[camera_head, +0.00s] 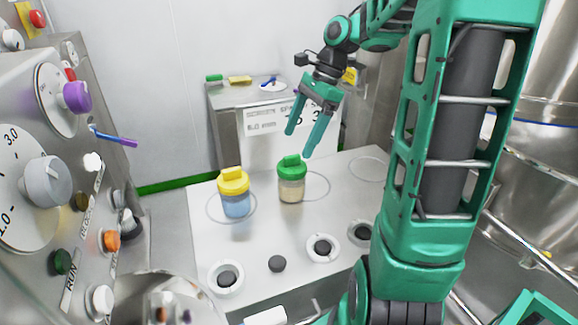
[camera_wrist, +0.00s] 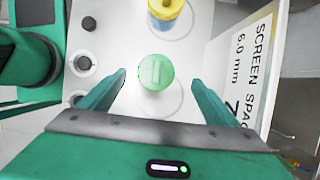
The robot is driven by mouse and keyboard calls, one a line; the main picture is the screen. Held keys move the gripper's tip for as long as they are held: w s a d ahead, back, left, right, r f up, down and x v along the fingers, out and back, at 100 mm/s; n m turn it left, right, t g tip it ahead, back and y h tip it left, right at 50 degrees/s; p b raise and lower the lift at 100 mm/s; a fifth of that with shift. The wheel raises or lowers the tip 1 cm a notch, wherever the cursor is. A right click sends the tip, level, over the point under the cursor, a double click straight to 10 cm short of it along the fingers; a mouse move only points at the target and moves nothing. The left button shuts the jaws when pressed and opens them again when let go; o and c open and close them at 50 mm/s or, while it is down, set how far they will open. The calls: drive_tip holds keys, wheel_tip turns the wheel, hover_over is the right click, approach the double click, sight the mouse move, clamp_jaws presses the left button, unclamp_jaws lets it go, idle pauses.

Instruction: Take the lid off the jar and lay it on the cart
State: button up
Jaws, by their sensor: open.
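A jar (camera_head: 291,190) with tan contents stands upright on the pale metal top and wears a green lid (camera_head: 292,167) with a raised grip bar. A second jar (camera_head: 236,206) with blue contents and a yellow lid (camera_head: 233,181) stands to its left. My gripper (camera_head: 298,143) is open and empty, above the green-lidded jar and apart from it. In the wrist view the green lid (camera_wrist: 155,72) lies ahead, between the lines of my two fingers. The yellow-lidded jar (camera_wrist: 166,14) is at that view's top edge. I cannot tell which surface is the cart.
The metal top (camera_head: 330,225) has ring marks and round dark-centred fittings (camera_head: 321,247) along its front. A cabinet (camera_head: 262,97) with a labelled white sign stands behind, with small items on it. A control panel (camera_head: 60,180) with knobs stands left. Steel vessels (camera_head: 540,120) stand right.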

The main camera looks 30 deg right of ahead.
sight(293, 155)
drive_tip(key=shift+s+x, duration=0.1)
drive_tip(key=shift+x, duration=1.6)
drive_tip(key=shift+s+x, duration=0.15)
drive_tip(key=shift+x, duration=1.55)
drive_tip(key=shift+c, duration=0.2)
drive_tip(key=c, duration=1.1)
